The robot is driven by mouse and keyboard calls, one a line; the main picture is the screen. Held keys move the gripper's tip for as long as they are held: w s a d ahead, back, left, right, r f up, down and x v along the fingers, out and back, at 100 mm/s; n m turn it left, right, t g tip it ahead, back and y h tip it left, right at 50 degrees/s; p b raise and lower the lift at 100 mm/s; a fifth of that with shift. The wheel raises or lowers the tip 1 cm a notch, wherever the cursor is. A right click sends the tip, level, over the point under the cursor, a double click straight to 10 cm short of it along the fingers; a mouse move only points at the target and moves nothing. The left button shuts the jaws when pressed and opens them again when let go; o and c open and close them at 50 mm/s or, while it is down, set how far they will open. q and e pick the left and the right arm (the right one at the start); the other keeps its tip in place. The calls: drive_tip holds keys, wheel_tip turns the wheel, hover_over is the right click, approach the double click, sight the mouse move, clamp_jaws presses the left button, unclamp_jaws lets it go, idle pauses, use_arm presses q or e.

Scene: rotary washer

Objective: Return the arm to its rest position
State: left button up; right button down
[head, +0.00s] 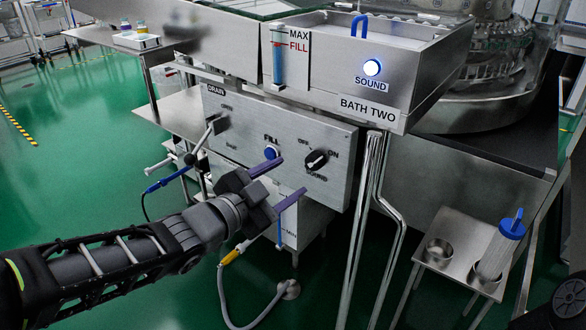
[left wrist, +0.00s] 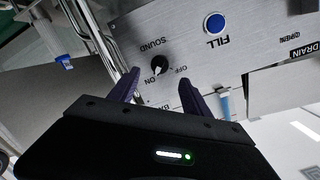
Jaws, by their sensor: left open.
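My left gripper (head: 286,182) is open and empty, with purple fingers apart. In the head view it is in front of the lower part of the grey control panel (head: 225,122). The blue FILL button (head: 270,152) shows just beyond the upper finger. The black SOUND knob (head: 316,159) is to the right of the fingers. In the left wrist view the open fingers (left wrist: 158,88) point toward the panel, with the knob (left wrist: 162,65) between and beyond them and the FILL button (left wrist: 214,23) farther off. I cannot tell whether a finger touches the panel. My right gripper is not in view.
The BATH TWO tank (head: 428,75) juts out above the panel, with a lit SOUND button (head: 372,67). Steel pipes (head: 368,210) run down right of the panel. A small stand (head: 452,256) holds a blue-capped cylinder (head: 501,245). Green floor (head: 75,160) is open at left.

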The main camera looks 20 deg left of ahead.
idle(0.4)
use_arm(q)
wheel_tip(320, 180, down, 26)
drive_tip(key=d+n+g+y, duration=0.25)
drive_tip(key=n+g, duration=0.35)
drive_tip(key=n, duration=0.4)
drive_tip(key=s+d+f+n+g, duration=0.2)
drive_tip(key=s+d+f+g, duration=0.15)
drive_tip(key=s+f, duration=0.8)
drive_tip(key=s+d+f+n+g, duration=0.1)
drive_tip(key=s+d+f+g, duration=0.3)
drive_tip(key=s+f, duration=0.8)
wheel_tip(320, 180, up, 25)
drive_tip(key=g+p, duration=0.1)
drive_tip(key=p, duration=2.5)
drive_tip(key=shift+s+d, duration=0.3)
drive_tip(key=shift+h, duration=0.25)
